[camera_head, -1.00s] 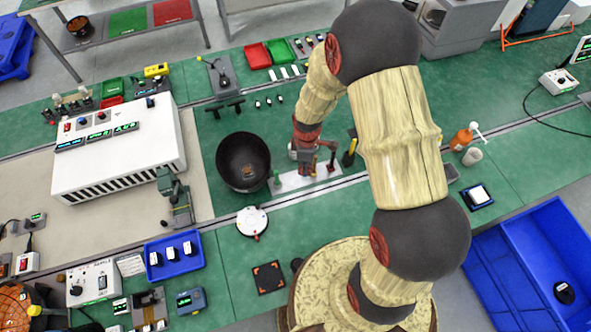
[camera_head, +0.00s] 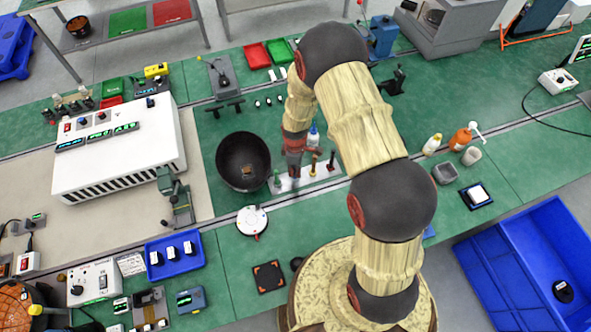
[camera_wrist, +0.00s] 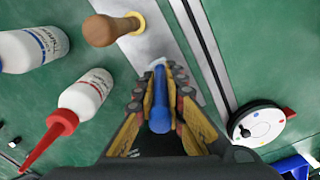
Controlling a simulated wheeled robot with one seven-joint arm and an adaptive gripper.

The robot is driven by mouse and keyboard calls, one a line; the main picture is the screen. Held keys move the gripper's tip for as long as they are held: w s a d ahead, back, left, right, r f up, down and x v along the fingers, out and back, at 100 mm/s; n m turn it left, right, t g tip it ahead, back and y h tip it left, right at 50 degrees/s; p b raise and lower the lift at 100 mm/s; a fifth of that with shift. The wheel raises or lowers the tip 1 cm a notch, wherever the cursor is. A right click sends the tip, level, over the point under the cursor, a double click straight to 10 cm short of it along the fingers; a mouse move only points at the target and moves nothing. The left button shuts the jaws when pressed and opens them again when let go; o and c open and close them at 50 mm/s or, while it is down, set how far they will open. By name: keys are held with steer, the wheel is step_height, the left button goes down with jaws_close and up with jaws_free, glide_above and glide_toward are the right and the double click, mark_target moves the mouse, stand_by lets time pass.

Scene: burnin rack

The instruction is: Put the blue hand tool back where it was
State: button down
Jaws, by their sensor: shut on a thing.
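The blue hand tool (camera_wrist: 160,105) is between my gripper's fingers in the wrist view, its far end over the pale holder strip (camera_wrist: 150,45). I cannot tell whether its tip is in a hole. My gripper (camera_wrist: 159,95) is shut on it. In the head view my gripper (camera_head: 293,160) is over the holder strip (camera_head: 322,176), right of the black bowl, and hides the blue tool. A wooden-handled tool (camera_wrist: 112,30) stands in the strip beside my gripper. A green-handled tool (camera_head: 277,178) stands at the strip's left end.
A black bowl (camera_head: 243,161) stands close left of the strip. A white round device (camera_head: 252,221) lies in front. Two white bottles, one blue-labelled (camera_wrist: 33,48) and one red-capped (camera_wrist: 85,98), are near my gripper in the wrist view.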

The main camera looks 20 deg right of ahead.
steer(key=shift+f, duration=0.15)
steer(key=c, duration=1.8)
jaws_free()
steer(key=shift+c, duration=0.2)
